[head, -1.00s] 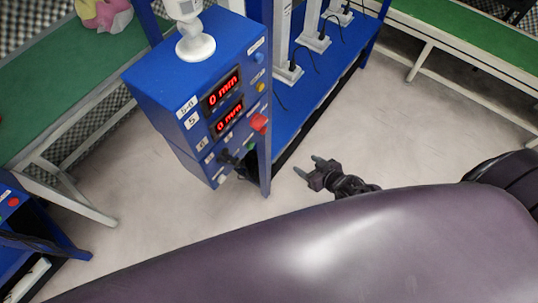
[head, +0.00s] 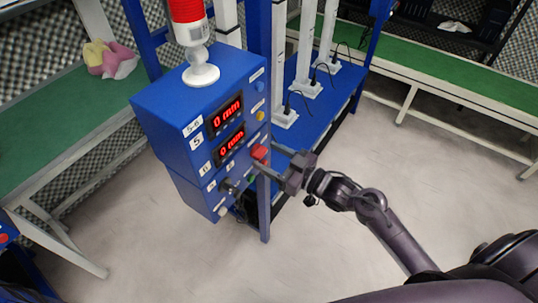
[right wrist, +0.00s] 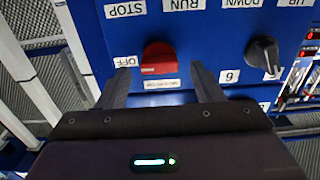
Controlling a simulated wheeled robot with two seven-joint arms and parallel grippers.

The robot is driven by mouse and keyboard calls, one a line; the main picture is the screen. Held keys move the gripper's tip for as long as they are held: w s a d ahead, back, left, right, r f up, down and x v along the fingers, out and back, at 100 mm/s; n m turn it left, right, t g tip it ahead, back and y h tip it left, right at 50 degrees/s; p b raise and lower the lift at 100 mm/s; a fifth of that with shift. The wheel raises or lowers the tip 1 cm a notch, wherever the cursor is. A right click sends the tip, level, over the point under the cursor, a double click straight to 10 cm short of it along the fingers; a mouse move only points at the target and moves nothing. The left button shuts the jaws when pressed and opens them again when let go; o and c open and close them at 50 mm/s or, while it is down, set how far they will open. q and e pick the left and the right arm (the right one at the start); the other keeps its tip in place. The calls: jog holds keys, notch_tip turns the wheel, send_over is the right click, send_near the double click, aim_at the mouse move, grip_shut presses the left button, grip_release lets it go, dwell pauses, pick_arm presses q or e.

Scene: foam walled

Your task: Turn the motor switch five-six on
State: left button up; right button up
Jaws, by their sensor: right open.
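The blue control box (head: 178,150) labelled 5-6 carries two red displays, both reading 0 mm. A red rotary switch (head: 260,152) is on its front panel; it also shows in the right wrist view (right wrist: 159,58), next to an OFF label (right wrist: 126,62). My right gripper (head: 264,157) is open in front of the panel. In the right wrist view its fingers (right wrist: 160,76) stand on either side of the red switch, slightly below it. I cannot tell whether they touch it. My left gripper is not in view.
A black knob (right wrist: 263,53) sits beside the red switch, near a label 6. A white lamp stand with a red light (head: 187,10) stands on the box. A blue post (head: 264,205) is close to my right gripper. Green-topped tables (head: 80,120) stand around; the floor is clear.

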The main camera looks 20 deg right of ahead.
jog(key=shift+w+a, duration=0.25)
jog(key=shift+w, duration=0.1)
jog(key=c, duration=1)
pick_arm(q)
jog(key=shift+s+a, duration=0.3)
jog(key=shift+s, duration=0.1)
